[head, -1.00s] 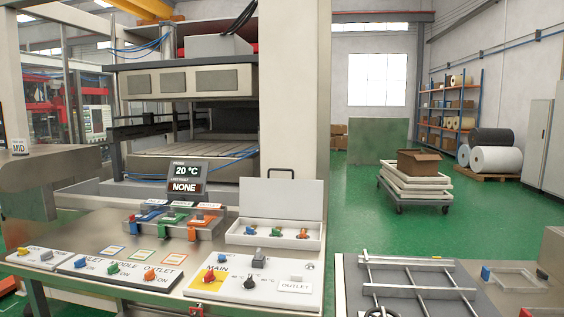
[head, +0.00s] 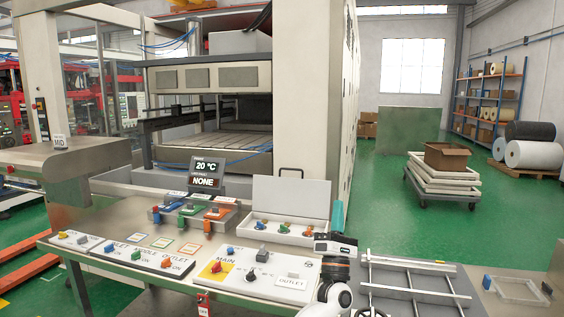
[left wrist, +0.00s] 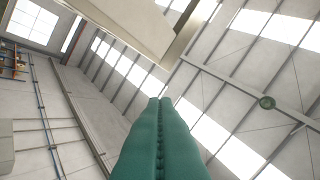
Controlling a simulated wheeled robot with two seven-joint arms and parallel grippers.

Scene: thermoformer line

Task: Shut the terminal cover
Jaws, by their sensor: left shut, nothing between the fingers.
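The terminal cover (head: 291,197) is a pale flat lid standing open, upright at the back edge of a shallow white terminal box (head: 262,233) on the console. Several coloured connectors show inside the box. My left gripper (head: 338,206) has teal fingers pointing up and stands just right of the box and lid in the head view. It is shut and empty, apart from the cover as far as I can tell. In the left wrist view the closed teal fingers (left wrist: 160,101) point toward the ceiling. My right gripper is not in view.
The console (head: 172,265) carries switch panels left and in front of the box, plus a clear-covered connector box (head: 196,215). A small display (head: 207,173) stands behind. A metal frame (head: 415,285) lies on a table at right. Green floor (head: 385,222) is open beyond.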

